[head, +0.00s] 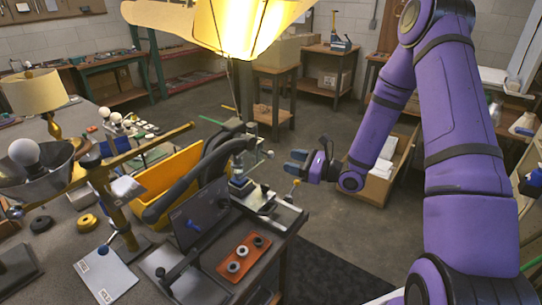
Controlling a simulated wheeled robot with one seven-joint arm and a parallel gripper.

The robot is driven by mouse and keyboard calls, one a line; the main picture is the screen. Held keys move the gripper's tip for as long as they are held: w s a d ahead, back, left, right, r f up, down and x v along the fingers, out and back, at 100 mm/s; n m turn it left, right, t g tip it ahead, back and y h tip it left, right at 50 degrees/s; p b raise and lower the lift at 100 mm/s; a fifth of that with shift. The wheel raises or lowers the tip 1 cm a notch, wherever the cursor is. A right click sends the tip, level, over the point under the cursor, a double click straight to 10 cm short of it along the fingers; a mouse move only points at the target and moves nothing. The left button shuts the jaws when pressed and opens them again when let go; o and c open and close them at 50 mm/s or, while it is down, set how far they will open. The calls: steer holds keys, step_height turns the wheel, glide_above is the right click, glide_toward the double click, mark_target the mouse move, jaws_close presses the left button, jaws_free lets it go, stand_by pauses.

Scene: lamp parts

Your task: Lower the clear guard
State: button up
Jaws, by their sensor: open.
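A dark, see-through-looking panel (200,212) stands raised and tilted near the front right part of the bench; it appears to be the clear guard. A small blue knob (193,225) shows on its face. A flat grey plate (185,284) lies below and in front of it. My gripper (294,162) is open and empty, to the right of the panel and apart from it, beyond the bench edge. Its fingers point left, toward the bench. Whether the panel has a hinge at its lower edge, I cannot tell.
A small vise-like fixture (250,190) stands between the panel and my gripper. A yellow bin (165,180) is behind the panel, with thick dark curved arms over it. An orange tray with rings (243,258) lies at the bench's front edge.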

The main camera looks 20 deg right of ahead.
mark_target(271, 155)
steer(key=x, duration=0.8)
